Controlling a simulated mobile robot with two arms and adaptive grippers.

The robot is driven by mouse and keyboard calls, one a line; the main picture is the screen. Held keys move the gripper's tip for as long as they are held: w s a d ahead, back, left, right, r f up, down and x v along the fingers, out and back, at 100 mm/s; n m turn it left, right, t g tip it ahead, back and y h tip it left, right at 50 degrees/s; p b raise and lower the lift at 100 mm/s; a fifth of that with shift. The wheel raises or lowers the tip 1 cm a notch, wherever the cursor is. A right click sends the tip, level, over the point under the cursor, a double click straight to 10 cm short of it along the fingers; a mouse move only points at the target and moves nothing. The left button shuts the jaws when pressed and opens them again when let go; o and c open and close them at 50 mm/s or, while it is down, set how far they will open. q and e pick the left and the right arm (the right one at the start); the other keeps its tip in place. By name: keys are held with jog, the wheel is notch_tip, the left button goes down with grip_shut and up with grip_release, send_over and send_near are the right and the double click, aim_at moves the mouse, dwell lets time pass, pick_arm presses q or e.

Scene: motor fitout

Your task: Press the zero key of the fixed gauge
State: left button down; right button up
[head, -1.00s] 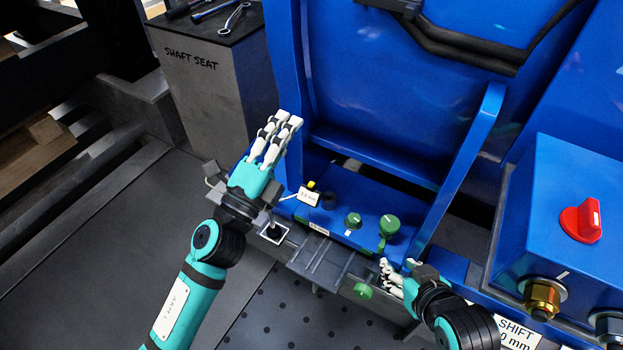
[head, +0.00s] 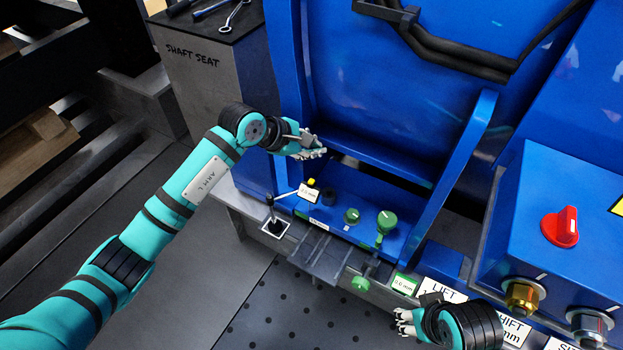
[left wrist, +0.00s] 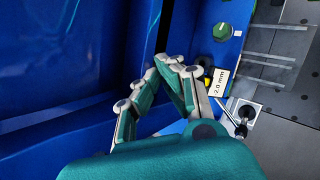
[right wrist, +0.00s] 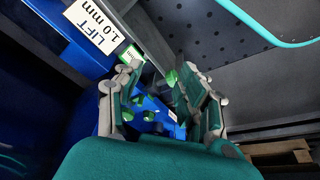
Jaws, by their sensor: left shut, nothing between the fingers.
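The fixed gauge (head: 309,194) is a small white display at the back left of the blue panel, with a yellow key (head: 312,182) on its top. In the left wrist view the display (left wrist: 221,83) reads -2.0 mm, and the yellow key (left wrist: 203,62) shows just right of the fingers. My left gripper (head: 322,151) is shut and empty, above and behind the gauge, apart from it in the head view. It also shows in the left wrist view (left wrist: 170,62). My right gripper (head: 402,322) is open and empty at the front right; its spread fingers show in the right wrist view (right wrist: 158,80).
Green knobs (head: 386,222) and a black-handled lever (head: 271,208) stand by the gauge. A blue upright (head: 462,165) borders the panel on the right. A blue box with a red knob (head: 561,227) is further right. A grey block marked SHAFT SEAT (head: 205,95) is at the left.

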pick_arm(q)
jog(key=b, duration=0.3)
send_over(313, 183)
notch_tip(313, 183, down, 5)
jog(key=shift+r, duration=0.1)
notch_tip(313, 183, down, 2)
jog(key=shift+b, duration=0.8)
jog(key=shift+f+b, duration=0.7)
jog(key=shift+f, duration=0.3)
pick_arm(e)
jog(key=w+a+r+t+y, duration=0.1)
jog(key=w+a+r+t, duration=0.1)
jog(key=w+r+t, duration=0.2)
jog(key=w+a+r+t+y, duration=0.1)
jog(key=w+a+r+t, duration=0.2)
jog(key=w+t, duration=0.3)
jog(key=shift+w+a+r+n+y, duration=0.15)
jog(key=shift+w+r+n+y, duration=0.45)
jog(key=shift+w, duration=1.65)
pick_arm(q)
jog(key=shift+f, duration=0.1)
pick_arm(e)
jog(key=shift+r+m+t, duration=0.2)
jog(key=shift+m+t, duration=0.1)
